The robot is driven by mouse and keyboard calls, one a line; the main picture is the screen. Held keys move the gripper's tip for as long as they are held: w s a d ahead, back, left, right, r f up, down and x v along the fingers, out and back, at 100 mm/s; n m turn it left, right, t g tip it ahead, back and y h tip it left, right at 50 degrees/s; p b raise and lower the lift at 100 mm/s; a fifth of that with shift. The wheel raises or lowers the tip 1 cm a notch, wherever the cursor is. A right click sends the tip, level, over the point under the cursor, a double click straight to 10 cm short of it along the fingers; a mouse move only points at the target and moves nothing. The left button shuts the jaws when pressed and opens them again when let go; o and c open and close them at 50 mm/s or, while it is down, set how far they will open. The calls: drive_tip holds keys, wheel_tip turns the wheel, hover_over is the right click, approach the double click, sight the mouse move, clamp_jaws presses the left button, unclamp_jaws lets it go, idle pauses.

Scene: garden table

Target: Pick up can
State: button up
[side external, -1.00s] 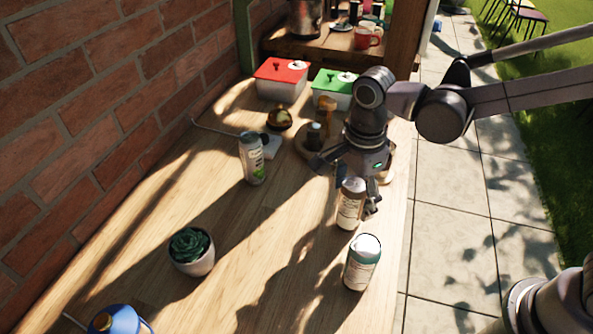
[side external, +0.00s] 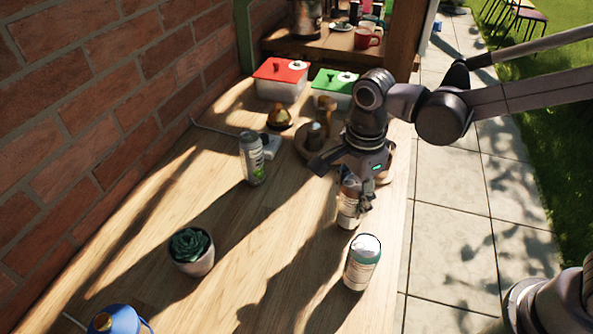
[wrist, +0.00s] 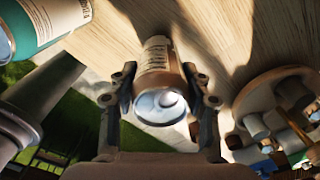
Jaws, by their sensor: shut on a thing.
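My gripper (side external: 356,192) is shut on a brown-topped can (side external: 347,214) with a pale label, standing on the wooden table. In the wrist view the same can (wrist: 156,75) sits between my two fingers, its shiny round end facing the camera. My gripper covers part of the can in the side view. A second can (side external: 361,268), white with a green band, stands just in front of it and apart from it. A third can (side external: 252,160), pale with a green patch, stands farther left.
A potted succulent (side external: 192,252) stands at the left front. A round wooden board (side external: 303,147) with small items lies behind my gripper. Red-lidded (side external: 279,82) and green-lidded (side external: 333,88) boxes are at the back. The table's right edge (side external: 405,230) is close to the held can.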

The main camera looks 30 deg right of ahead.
drive_tip(key=shift+r, duration=0.7)
wheel_tip(320, 180, up, 2)
drive_tip(key=shift+r, duration=0.2)
drive_tip(key=d+r, duration=0.7)
drive_tip(key=d, duration=0.4)
drive_tip(key=n, duration=0.5)
hover_over(356, 182)
drive_tip(key=w, duration=0.1)
drive_tip(key=shift+w+d+r, duration=0.15)
drive_tip(key=shift+d+r, duration=0.1)
drive_tip(key=shift+d, duration=0.05)
drive_tip(key=a+n, duration=0.4)
drive_tip(key=a, duration=0.5)
drive_tip(key=shift+n, duration=0.3)
drive_tip(key=shift+s+a+f, duration=0.7)
drive_tip(key=shift+a+f, duration=1.15)
drive_tip(key=shift+f, duration=0.05)
drive_tip(key=shift+s+a+f, duration=0.7)
drive_tip(key=shift+a+f, duration=1.15)
drive_tip(key=shift+a, duration=0.05)
drive_tip(key=shift+s+a+f, duration=0.7)
drive_tip(key=shift+a+f, duration=1.15)
drive_tip(key=shift+f, duration=0.05)
